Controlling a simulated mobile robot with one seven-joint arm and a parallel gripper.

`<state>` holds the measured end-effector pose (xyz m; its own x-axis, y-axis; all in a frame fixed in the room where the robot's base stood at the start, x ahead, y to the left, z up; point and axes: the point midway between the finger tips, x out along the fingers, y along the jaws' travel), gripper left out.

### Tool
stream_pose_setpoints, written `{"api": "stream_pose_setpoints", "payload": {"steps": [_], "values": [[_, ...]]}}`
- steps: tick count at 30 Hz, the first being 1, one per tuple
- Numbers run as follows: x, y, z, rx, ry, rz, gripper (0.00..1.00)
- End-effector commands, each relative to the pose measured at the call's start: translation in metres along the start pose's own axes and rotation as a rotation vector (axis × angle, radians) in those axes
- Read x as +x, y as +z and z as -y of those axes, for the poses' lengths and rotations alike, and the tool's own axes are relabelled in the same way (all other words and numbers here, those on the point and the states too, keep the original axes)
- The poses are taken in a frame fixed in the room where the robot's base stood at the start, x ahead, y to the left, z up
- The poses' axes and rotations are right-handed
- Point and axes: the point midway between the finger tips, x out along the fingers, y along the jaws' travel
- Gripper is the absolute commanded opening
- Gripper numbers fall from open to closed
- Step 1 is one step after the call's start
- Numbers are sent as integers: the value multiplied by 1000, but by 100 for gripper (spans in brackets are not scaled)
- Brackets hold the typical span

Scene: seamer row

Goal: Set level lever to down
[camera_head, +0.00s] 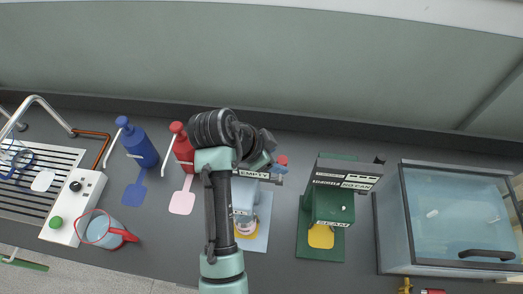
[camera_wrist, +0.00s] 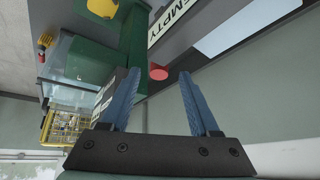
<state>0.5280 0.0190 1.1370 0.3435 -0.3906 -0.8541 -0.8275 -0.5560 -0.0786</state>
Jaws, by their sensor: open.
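A red round knob (camera_head: 282,160) shows at the upper right of the pale machine marked EMPTY (camera_head: 250,175). It may be the end of the level lever; no lever label is readable. In the wrist view the red knob (camera_wrist: 158,73) appears between my fingertips, beside the EMPTY sign (camera_wrist: 172,22). My gripper (camera_wrist: 157,84) is open, with its blue fingers apart and nothing held. In the head view my gripper (camera_head: 274,168) is just beside the knob; contact cannot be told. My arm hides part of the pale machine and any lever shaft.
A green machine (camera_head: 330,195) marked NO CAN stands to the right, with a glass-topped case (camera_head: 460,215) beyond. Red (camera_head: 183,148) and blue (camera_head: 140,145) bottles, a jug (camera_head: 100,230) and a sink rack (camera_head: 40,180) are left. A wall runs behind the counter.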

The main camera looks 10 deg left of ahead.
Motion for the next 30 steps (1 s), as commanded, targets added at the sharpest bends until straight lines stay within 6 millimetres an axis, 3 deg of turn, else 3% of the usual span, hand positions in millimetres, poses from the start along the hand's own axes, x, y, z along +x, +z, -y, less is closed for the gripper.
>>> {"api": "stream_pose_setpoints", "payload": {"steps": [6, 10, 15, 23, 24, 27, 30], "values": [[-48, 1, 1, 2, -6, -1, 62], [-69, 0, 1, 2, -4, -1, 62], [-83, 0, 0, 1, -2, 0, 62], [-85, 0, 0, 0, 1, 0, 62], [-85, 0, 0, 0, 0, 0, 60], [-86, 2, 5, -15, -11, 9, 42], [-94, 13, 28, -94, -66, 47, 24]]}}
